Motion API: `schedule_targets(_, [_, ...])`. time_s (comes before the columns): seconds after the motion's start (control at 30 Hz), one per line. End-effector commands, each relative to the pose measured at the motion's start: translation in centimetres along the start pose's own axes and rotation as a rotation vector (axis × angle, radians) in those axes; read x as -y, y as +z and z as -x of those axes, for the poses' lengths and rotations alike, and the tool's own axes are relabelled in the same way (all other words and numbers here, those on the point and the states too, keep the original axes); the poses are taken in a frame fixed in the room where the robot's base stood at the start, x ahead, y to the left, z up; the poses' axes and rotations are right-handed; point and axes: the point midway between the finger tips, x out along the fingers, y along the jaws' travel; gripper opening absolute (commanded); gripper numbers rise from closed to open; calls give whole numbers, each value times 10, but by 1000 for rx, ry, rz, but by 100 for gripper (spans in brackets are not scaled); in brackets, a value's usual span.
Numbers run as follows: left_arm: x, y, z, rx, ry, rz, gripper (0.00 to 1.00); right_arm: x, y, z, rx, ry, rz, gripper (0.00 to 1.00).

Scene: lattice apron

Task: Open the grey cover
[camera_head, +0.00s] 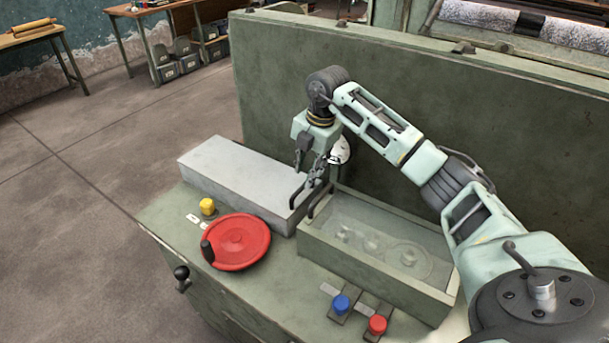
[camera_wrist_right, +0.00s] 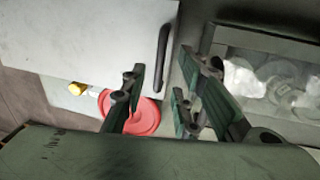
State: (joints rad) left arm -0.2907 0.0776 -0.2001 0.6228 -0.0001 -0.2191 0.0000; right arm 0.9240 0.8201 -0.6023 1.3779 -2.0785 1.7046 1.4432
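The grey cover (camera_head: 235,172) is a long pale block lying flat on the green bench. A dark bar handle (camera_head: 296,192) stands at its right end; the cover (camera_wrist_right: 80,35) and handle (camera_wrist_right: 163,55) also show in the right wrist view. My right gripper (camera_head: 309,168) points down just above the handle end of the cover, close to the handle. In the wrist view its fingers (camera_wrist_right: 165,100) are spread, with the handle seen beyond the gap between them. I cannot tell whether any finger touches it. My left gripper is not in view.
A red wheel (camera_head: 238,243), yellow button (camera_head: 207,206), blue button (camera_head: 340,304) and red button (camera_head: 377,324) sit in front. A tall green panel (camera_head: 300,75) stands behind.

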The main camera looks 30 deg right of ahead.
Motion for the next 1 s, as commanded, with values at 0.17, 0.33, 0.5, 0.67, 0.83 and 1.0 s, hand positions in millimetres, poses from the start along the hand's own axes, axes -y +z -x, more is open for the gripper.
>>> schedule_targets(0.17, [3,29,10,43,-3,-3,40,0,-1,-28,-3,-2,0,28])
schedule_targets(0.33, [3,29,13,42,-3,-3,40,-1,0,-44,-1,1,1,28])
schedule_targets(0.5, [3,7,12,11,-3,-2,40,0,0,-49,0,1,1,28])
schedule_targets(0.67, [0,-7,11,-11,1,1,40,0,0,-48,0,1,1,27])
schedule_targets(0.83, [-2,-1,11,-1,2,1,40,0,0,-48,0,1,1,12])
schedule_targets(1.0, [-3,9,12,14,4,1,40,-1,0,-48,0,2,1,0])
